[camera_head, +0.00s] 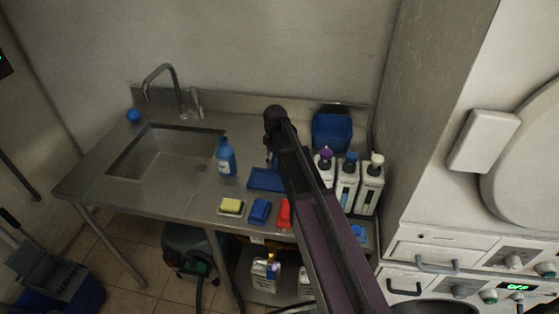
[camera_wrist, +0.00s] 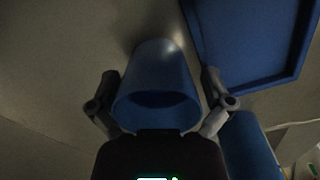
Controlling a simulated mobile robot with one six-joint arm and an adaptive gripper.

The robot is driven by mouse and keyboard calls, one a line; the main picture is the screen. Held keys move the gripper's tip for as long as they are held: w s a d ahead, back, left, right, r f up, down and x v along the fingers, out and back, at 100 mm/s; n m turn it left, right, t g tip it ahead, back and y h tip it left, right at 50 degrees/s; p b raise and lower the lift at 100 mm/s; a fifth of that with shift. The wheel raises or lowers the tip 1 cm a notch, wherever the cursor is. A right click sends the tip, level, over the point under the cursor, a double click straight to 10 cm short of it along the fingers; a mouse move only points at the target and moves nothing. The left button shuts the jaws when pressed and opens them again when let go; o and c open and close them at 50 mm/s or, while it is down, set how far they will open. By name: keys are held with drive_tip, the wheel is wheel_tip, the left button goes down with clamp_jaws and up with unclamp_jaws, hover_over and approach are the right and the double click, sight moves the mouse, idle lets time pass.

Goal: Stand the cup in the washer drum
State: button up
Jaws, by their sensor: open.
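In the wrist view a blue cup (camera_wrist: 158,75) stands between the two fingers of my gripper (camera_wrist: 160,103), its dark open mouth toward the camera. The fingers are spread, one on each side of the cup. The left finger shows a gap to it; whether the right one touches is unclear. In the head view my arm hides the gripper and most of the cup; a small blue edge (camera_head: 272,159) beside the arm may be part of it. The washer (camera_head: 480,252) is at the right; its drum interior is not clearly seen.
A blue tray (camera_head: 267,180) lies beside the arm on the steel sink table (camera_head: 185,190). White bottles (camera_head: 347,183) and a blue bin (camera_head: 332,132) crowd the right side.

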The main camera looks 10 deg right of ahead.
drive_tip(key=shift+s, duration=0.1)
drive_tip(key=c, duration=1)
drive_tip(key=shift+r+p, duration=0.3)
drive_tip(key=shift+c, duration=0.2)
drive_tip(key=shift+r+p, duration=4.5)
drive_tip(key=shift+r, duration=0.2)
